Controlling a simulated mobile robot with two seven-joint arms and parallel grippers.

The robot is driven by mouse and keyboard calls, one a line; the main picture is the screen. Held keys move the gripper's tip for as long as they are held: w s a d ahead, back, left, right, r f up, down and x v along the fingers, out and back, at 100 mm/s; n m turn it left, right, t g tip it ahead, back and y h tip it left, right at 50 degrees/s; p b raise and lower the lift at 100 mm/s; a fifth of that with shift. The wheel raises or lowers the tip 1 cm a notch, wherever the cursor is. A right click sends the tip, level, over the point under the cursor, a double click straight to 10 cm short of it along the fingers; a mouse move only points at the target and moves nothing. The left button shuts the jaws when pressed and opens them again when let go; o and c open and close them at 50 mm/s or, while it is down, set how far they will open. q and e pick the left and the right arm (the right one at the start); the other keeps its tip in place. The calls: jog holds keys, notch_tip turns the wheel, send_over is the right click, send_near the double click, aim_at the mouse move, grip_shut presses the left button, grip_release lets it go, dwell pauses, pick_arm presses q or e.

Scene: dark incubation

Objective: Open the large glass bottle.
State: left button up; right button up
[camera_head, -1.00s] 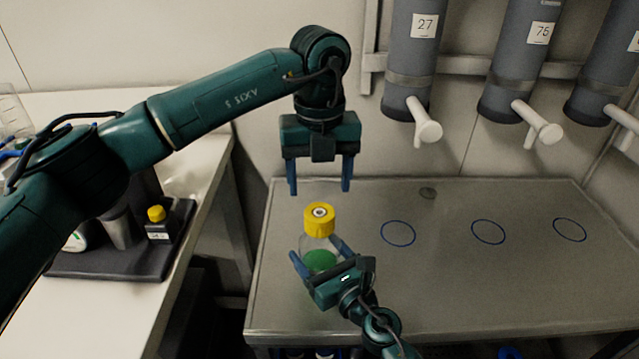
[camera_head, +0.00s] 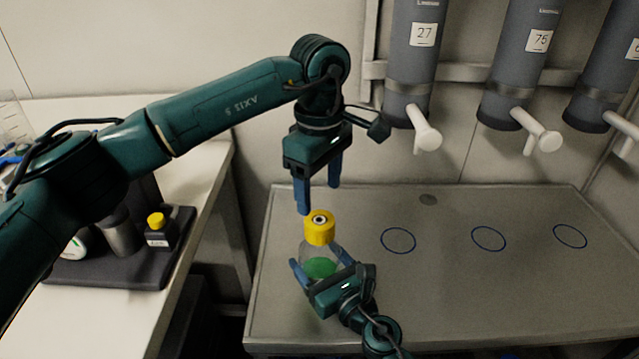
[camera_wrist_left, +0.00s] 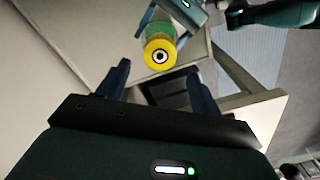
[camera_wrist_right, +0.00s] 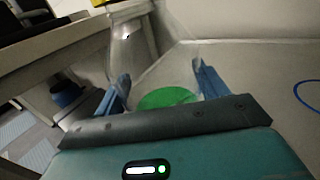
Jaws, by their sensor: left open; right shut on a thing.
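The large glass bottle (camera_head: 322,268) is clear, with a yellow cap (camera_head: 320,232) and something green inside or on it. It stands upright at the metal table's left part. My right gripper (camera_head: 320,268) is shut around the bottle's body; the right wrist view shows the clear glass and a green disc (camera_wrist_right: 168,98) between its fingers. My left gripper (camera_head: 318,198) is open and empty above the cap, pointing down, its fingertips apart from it. In the left wrist view the yellow cap (camera_wrist_left: 160,56) lies beyond the open fingers, near the middle top.
The metal table (camera_head: 450,290) has several blue circles and clear space to the right. Grey dispensers (camera_head: 412,70) with white taps hang above its back. At left, a white bench (camera_head: 215,170) holds a dark rack (camera_head: 120,270) and a small yellow-capped bottle (camera_head: 157,230).

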aim_at(320, 225)
pick_arm(q)
jog(key=m, duration=1.5)
jog(key=shift+f, duration=0.1)
jog(key=shift+m, duration=0.3)
jog(key=shift+f, duration=3.95)
jog(key=shift+c, duration=0.3)
